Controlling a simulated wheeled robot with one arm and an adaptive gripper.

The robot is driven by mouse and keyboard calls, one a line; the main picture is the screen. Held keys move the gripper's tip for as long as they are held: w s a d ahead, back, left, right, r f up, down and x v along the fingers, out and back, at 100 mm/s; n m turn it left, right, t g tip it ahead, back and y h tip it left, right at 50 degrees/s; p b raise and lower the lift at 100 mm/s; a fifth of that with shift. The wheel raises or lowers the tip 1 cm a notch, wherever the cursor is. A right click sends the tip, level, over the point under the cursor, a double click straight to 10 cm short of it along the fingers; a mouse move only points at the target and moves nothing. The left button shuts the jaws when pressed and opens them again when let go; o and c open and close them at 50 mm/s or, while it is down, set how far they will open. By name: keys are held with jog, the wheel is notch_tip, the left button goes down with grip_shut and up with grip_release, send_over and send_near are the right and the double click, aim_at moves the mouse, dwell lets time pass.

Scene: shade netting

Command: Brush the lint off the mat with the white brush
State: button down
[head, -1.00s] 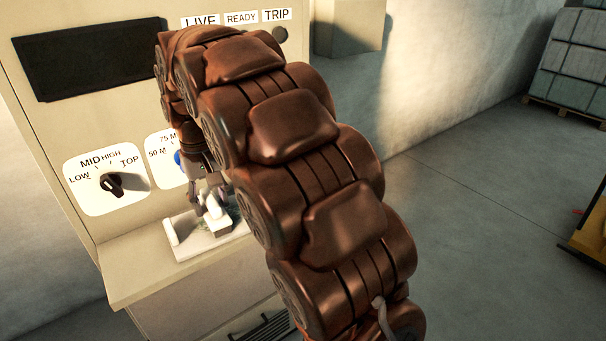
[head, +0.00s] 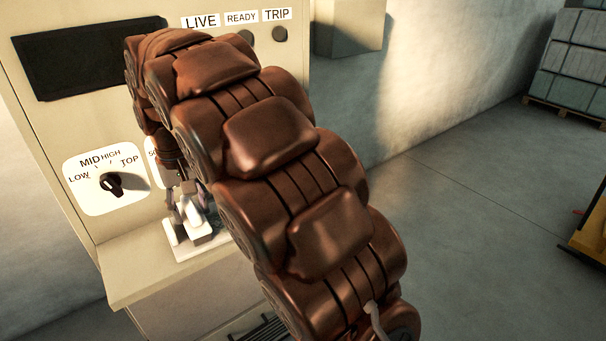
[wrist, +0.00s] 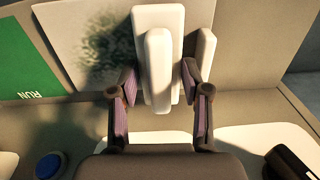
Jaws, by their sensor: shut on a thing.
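The white brush (wrist: 159,65) is gripped between my fingers, its pale block reaching onto the mat. In the head view the brush (head: 197,228) is low over the mat or on it; contact is unclear. My gripper (wrist: 160,92) is shut on it; it also shows in the head view (head: 187,200). The pale mat (wrist: 60,60) lies on the cabinet ledge and shows in the head view (head: 190,253). A dark, speckled lint patch (wrist: 105,48) lies left of the brush in the wrist view. My arm hides the mat's right part in the head view.
A white upright block (wrist: 206,55) stands close beside the brush, at the mat's left side in the head view (head: 168,231). The cabinet panel behind has a black knob (head: 111,184). A blue button (wrist: 48,165) shows in the wrist view. Open floor lies right.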

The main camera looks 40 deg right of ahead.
jog(key=shift+s+d, duration=0.1)
jog(key=shift+d, duration=1.35)
jog(key=shift+s+d+f, duration=0.1)
jog(key=shift+s+d, duration=0.05)
jog(key=shift+d, duration=1.3)
jog(key=shift+d, duration=0.1)
jog(key=shift+d, duration=0.2)
jog(key=shift+s+d+r+b, duration=0.1)
jog(key=shift+d+r+b, duration=0.05)
jog(key=shift+d, duration=1.15)
jog(key=shift+s+d+r+b, duration=0.1)
jog(key=shift+d+b, duration=0.05)
jog(key=shift+d, duration=1.1)
jog(key=shift+w+a, duration=0.1)
jog(key=shift+a+f, duration=0.15)
jog(key=shift+a, duration=1.2)
